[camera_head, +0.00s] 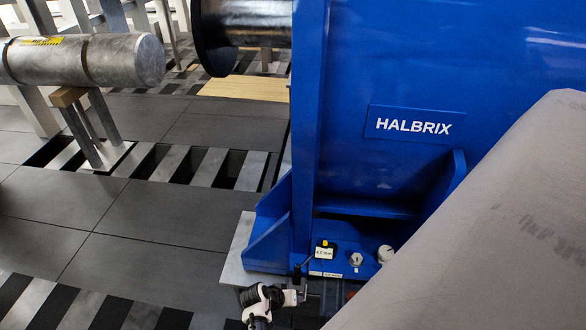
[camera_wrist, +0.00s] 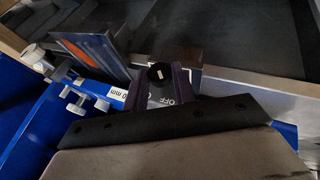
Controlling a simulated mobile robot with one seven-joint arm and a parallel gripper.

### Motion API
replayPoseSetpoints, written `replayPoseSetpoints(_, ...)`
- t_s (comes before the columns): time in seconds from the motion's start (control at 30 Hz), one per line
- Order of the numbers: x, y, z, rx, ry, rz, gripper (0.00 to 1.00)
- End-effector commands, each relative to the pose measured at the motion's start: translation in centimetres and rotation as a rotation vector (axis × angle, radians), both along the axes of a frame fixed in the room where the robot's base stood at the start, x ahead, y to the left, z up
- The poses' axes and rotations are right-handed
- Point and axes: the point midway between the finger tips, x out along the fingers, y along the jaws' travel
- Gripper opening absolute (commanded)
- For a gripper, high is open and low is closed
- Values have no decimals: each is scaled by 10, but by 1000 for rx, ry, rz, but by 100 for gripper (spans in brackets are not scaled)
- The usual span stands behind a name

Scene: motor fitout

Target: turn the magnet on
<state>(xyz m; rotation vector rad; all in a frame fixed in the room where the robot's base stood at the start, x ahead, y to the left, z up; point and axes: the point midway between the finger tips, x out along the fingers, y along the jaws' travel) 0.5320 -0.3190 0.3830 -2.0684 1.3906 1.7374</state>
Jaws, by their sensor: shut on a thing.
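In the wrist view the magnet's switch is a round black knob (camera_wrist: 158,72) with a pale mark on its face. The magnet's grey face with the word OFF (camera_wrist: 173,99) shows just below the knob, partly covered by my gripper. My gripper (camera_wrist: 158,78) has a dark finger on each side of the knob and is shut on it. The pale mark's setting is hard to read. In the head view I cannot make out the knob or my fingers.
A blue HALBRIX machine (camera_head: 408,170) stands upright, with small fittings (camera_head: 356,259) and a millimetre label (camera_head: 324,253) on its base. A small black and white jointed part (camera_head: 258,298) is beside the base. A metal cylinder (camera_head: 85,60) rests on supports at left.

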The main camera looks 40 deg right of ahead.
Motion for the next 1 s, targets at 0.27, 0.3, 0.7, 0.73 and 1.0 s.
replayPoseSetpoints(0.27, 2, 1, -1, -43, 49, 1, 4)
replayPoseSetpoints(0.3, 1, 1, -1, -45, 51, 0, 4)
replayPoseSetpoints(0.7, 1, 0, -1, -46, 54, 0, 29)
replayPoseSetpoints(0.73, 1, 0, -1, -46, 54, 0, 33)
replayPoseSetpoints(1.0, 1, 1, -1, -46, 55, 0, 49)
